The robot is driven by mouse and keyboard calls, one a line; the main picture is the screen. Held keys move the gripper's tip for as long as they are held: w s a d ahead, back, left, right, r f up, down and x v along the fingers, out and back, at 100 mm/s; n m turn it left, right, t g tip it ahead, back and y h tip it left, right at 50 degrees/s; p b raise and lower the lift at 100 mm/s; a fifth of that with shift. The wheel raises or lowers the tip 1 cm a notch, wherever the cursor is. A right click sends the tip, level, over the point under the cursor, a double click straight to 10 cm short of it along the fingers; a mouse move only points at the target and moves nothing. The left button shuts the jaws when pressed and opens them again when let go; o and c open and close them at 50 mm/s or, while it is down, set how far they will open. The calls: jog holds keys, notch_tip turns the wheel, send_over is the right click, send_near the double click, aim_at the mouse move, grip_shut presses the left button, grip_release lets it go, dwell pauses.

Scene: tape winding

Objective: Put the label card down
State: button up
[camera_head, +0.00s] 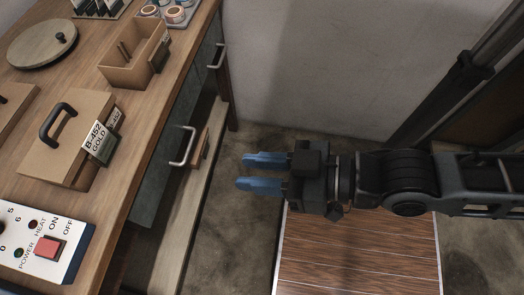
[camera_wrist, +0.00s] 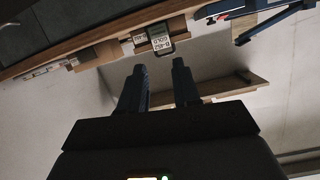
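The label card (camera_head: 96,141), white and printed B-452 GOLD, is at the front of a brown lidded box (camera_head: 52,165) with a dark handle. A smaller matching label (camera_head: 116,121) shows beside it, on a dark holder. I cannot tell whether the card rests on the holder or only leans there. In the wrist view the card (camera_wrist: 161,43) appears upside down, beyond the fingertips. My gripper (camera_head: 243,171) is off the bench's front edge, to the right of the card. In the wrist view its two fingers (camera_wrist: 158,72) are apart with nothing between them.
A control panel (camera_head: 28,238) with a red switch sits at the bench's near end. An open brown box (camera_head: 118,74) and a round wooden disc (camera_head: 38,46) stand farther back. Drawer handles (camera_head: 183,148) stick out below the bench top.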

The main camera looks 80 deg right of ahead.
jog(key=shift+n, duration=0.7)
jog(key=s, duration=0.1)
jog(key=s+d+r, duration=0.1)
jog(key=s+d, duration=0.1)
jog(key=s, duration=0.1)
jog(key=shift+r, duration=0.4)
